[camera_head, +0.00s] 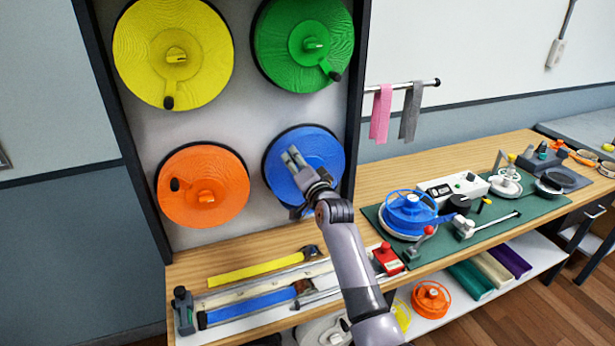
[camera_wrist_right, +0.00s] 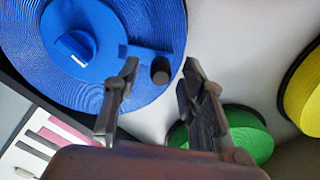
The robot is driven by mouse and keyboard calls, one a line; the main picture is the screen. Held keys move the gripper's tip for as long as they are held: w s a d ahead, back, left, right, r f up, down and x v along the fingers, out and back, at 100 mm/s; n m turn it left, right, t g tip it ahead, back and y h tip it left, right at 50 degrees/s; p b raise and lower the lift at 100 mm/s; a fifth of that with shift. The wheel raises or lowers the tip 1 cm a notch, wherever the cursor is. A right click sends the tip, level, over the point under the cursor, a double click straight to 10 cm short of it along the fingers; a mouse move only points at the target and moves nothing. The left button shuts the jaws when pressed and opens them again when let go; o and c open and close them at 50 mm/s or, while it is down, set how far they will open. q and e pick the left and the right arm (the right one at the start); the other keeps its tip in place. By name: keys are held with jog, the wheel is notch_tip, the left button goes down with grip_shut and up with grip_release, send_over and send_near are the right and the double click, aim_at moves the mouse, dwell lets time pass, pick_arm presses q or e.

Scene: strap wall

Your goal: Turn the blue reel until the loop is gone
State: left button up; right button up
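The blue reel (camera_head: 325,145) is mounted at the lower right of the wall panel. In the right wrist view the blue reel (camera_wrist_right: 110,25) shows a raised hub (camera_wrist_right: 72,47) and a crank arm ending in a dark knob (camera_wrist_right: 160,70). My right gripper (camera_head: 290,157) is in front of the reel and covers part of it in the head view. In the wrist view my right gripper (camera_wrist_right: 162,68) is open, with the knob showing between its fingertips. I cannot tell whether the fingers touch it. I cannot make out a strap loop. My left gripper is not in view.
Yellow (camera_head: 205,45), green (camera_head: 285,40) and orange (camera_head: 225,180) reels share the panel. A dark frame post (camera_head: 357,80) stands right of the blue reel. The wooden bench (camera_head: 400,175) below holds straps, tools and a blue spool (camera_head: 410,212).

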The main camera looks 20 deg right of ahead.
jog(key=s, duration=1.1)
jog(key=shift+d, duration=0.2)
